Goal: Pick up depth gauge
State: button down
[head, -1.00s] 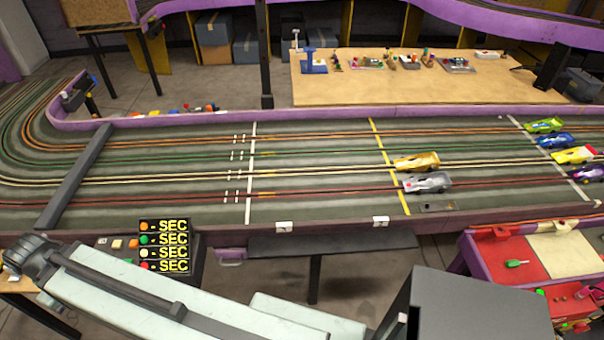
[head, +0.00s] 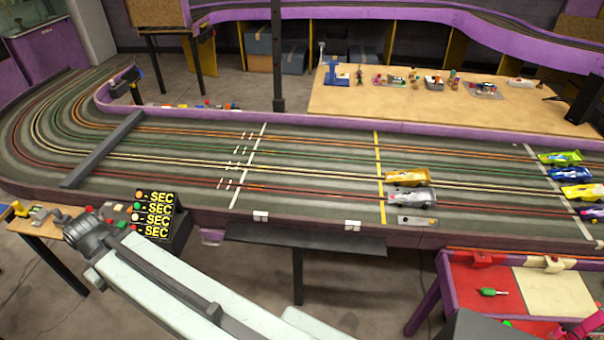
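I cannot pick out a depth gauge for certain in the head view. A small flat grey piece (head: 417,221) lies at the near edge of the track, below the silver car. Small grey and yellow items (head: 38,213) lie on a little wooden side table at the far left; they are too small to name. My pale arm reaches from the bottom middle to the left, and its dark wrist is near that side table. The fingers of my gripper are not clear there, so its opening and anything in it cannot be told.
The slot track (head: 300,215) runs across the view, with several cars at the right. A timing box (head: 155,215) stands by my wrist. A wooden workbench (head: 400,107) with small items is behind. A red and cream table (head: 555,290) is front right.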

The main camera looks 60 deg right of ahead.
aim_at(39, 213)
jog(key=u, duration=2)
jog(key=i, duration=1.1)
jog(key=z, duration=4.1)
jog(key=i, duration=1.05)
jog(key=u, duration=0.1)
jog(key=k, duration=0.3)
jog(key=z, duration=0.1)
